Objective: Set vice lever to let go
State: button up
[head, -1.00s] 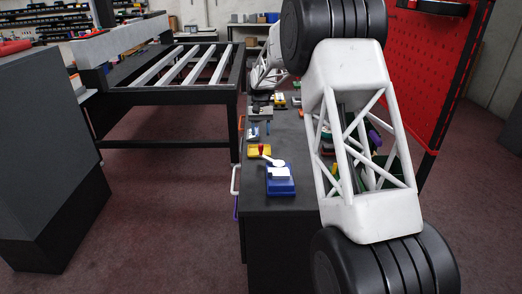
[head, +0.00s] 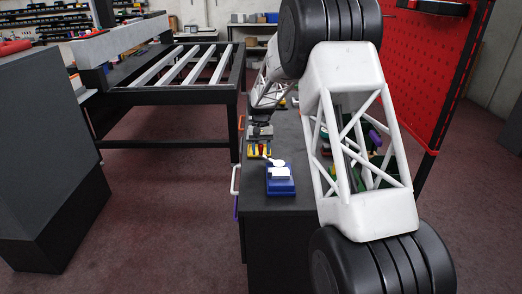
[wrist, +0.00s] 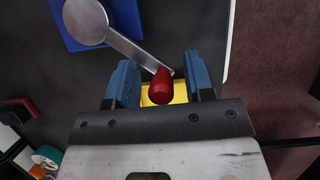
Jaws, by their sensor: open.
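The vice has a blue base (head: 280,181) at the near end of the dark bench. Its pale lever (head: 275,162) runs to a red knob (head: 262,148) on the far left side. In the wrist view the grey metal lever (wrist: 125,45) slants from its round hub down to the red knob (wrist: 161,88); part of the blue base (wrist: 70,35) shows at the top left. My gripper (wrist: 157,62) is open, with one blue finger on each side of the knob and a visible gap to both. In the head view my gripper (head: 259,143) is over the knob end.
A yellow piece (wrist: 166,95) lies beneath the knob between my fingers. The bench edge (wrist: 228,50) is close on the right in the wrist view. A red item (wrist: 18,110) and small parts are at the lower left. A red pegboard (head: 430,80) stands right.

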grip_shut()
dwell(0.3)
jog(key=shift+s+a, duration=0.1)
jog(key=shift+s+a+n+h, duration=0.3)
jog(key=shift+s+n, duration=0.1)
jog(key=shift+n, duration=0.4)
jog(key=s+n, duration=0.1)
jog(key=s+a+n+h, duration=0.1)
jog(key=shift+s+n, duration=0.1)
jog(key=shift+n, duration=0.3)
jog(key=shift+s+a+n+t+h, duration=0.1)
jog(key=shift+s+n+t+h, duration=0.25)
jog(key=shift+s+n, duration=0.6)
jog(key=shift+s+a+n+t+h, duration=0.1)
jog(key=shift+s+n+t+h, duration=0.2)
jog(key=shift+s+n, duration=0.6)
jog(key=shift+w+f+n, duration=0.1)
jog(key=shift+w+n, duration=0.15)
jog(key=shift+n, duration=0.1)
